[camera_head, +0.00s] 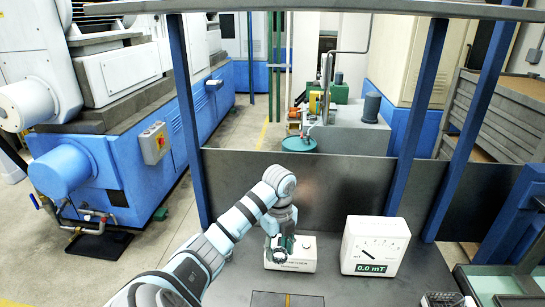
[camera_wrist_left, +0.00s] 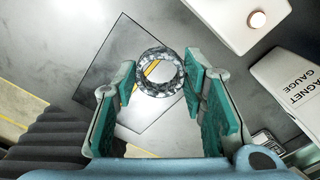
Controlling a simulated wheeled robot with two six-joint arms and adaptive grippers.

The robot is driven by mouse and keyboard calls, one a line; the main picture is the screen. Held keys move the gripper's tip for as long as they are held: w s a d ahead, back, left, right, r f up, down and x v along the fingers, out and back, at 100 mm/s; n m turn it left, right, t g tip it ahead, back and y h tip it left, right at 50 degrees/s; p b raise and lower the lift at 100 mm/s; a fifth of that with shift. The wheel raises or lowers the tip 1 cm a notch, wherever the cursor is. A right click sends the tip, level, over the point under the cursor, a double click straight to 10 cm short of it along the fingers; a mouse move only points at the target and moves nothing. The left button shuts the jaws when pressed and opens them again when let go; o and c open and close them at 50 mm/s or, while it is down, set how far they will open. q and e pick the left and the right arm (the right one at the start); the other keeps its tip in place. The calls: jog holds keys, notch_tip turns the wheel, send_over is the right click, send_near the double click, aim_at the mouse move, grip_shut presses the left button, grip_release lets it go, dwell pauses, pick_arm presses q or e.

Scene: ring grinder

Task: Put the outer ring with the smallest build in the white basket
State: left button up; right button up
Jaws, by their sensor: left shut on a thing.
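My left gripper (camera_head: 279,252) is in the head view above the grey table, in front of a small white box. In the left wrist view its green-padded fingers (camera_wrist_left: 161,80) are shut on a mottled grey outer ring (camera_wrist_left: 143,73). The ring is held near the fingertips, and its hole shows the table and a yellow strip beyond. In the head view the ring shows only as a small dark shape at the fingertips. I cannot make out a white basket in either view. My right gripper is in neither view.
A white magnet gauge (camera_head: 374,246) reading 0.0 mT stands right of the small white box (camera_head: 301,258). A dark basket-like item (camera_head: 441,299) is cut off at the bottom right. A dark panel (camera_head: 340,190) and blue posts (camera_head: 416,110) bound the table's back.

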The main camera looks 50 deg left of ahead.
pick_arm(q)
jog(key=f, duration=0.1)
send_over(278, 289)
notch_tip(278, 289, down, 10)
jog(key=shift+r, duration=0.1)
jog(key=shift+f+b, duration=0.35)
jog(key=shift+f, duration=0.05)
notch_tip(278, 289, down, 4)
jog(key=b, duration=0.4)
jog(key=shift+f, duration=0.2)
jog(key=shift+r, duration=0.2)
grip_shut()
jog(key=shift+r, duration=0.1)
jog(key=o, duration=1.3)
grip_release()
